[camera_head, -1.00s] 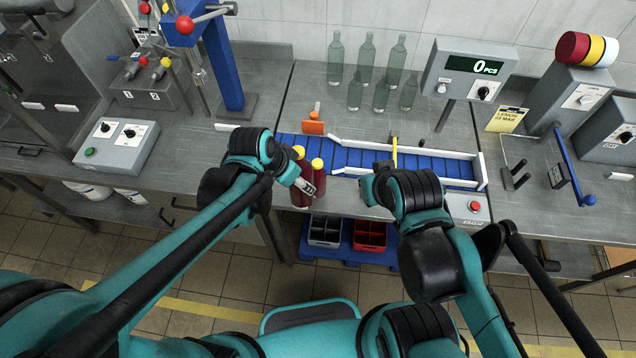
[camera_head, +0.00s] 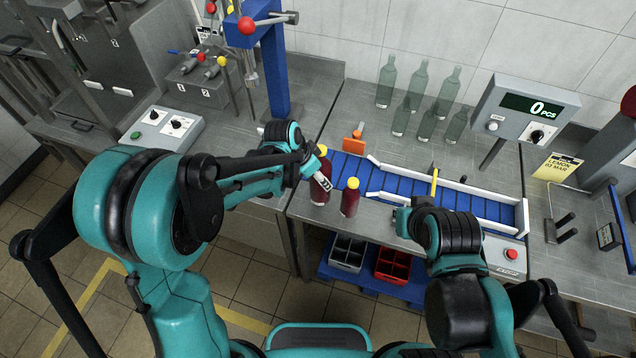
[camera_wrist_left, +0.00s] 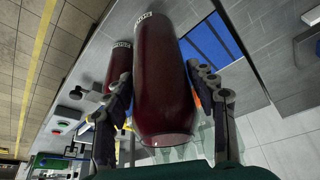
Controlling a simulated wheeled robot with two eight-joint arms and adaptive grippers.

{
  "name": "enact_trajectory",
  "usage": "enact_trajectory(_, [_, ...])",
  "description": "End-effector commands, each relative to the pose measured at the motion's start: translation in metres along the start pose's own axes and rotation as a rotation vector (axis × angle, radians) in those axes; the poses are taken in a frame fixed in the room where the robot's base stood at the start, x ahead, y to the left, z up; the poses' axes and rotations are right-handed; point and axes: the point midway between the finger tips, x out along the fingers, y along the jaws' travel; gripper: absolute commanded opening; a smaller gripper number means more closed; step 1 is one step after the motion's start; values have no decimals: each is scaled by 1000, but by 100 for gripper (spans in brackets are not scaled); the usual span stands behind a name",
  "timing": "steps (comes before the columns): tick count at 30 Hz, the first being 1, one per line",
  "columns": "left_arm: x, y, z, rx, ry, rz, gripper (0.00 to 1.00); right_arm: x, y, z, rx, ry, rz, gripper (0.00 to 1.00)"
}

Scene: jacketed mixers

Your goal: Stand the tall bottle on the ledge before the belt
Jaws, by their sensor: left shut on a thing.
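The tall dark-red bottle (camera_head: 320,190) with a yellow cap is upright at the front of the steel ledge (camera_head: 385,215), left of the belt's near end. My left gripper (camera_head: 321,178) is shut on its body from the left; the left wrist view shows the bottle (camera_wrist_left: 163,85) between both fingers. I cannot tell whether its base touches the ledge. A shorter dark-red bottle (camera_head: 350,200) with a yellow cap stands just right of it, apart. The blue belt (camera_head: 395,185) lies behind. My right gripper (camera_head: 402,220) is over the ledge's right part, fingers mostly hidden.
Several clear green bottles (camera_head: 420,95) stand at the back. A counter display (camera_head: 525,110) stands at the right. Grey (camera_head: 348,253) and red (camera_head: 391,264) crates sit below the ledge.

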Motion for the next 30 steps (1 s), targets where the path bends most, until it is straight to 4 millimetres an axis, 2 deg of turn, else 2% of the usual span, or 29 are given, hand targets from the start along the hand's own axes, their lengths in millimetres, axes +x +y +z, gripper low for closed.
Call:
enact_trajectory(7, [30,0,12,0,1,0,0,8,0,6,0,0,0,0])
enact_trajectory(19, [34,0,14,0,1,0,0,11,0,8,0,0,0,0])
enact_trajectory(20, [34,0,14,0,0,0,62,10,0,7,0,0,0,0])
enact_trajectory(21, [34,0,14,0,0,0,73,10,0,7,0,0,0,0])
enact_trajectory(22, [34,0,14,0,0,0,77,10,0,7,0,0,0,0])
enact_trajectory(30, [33,0,14,0,0,0,77,10,0,7,0,0,0,0])
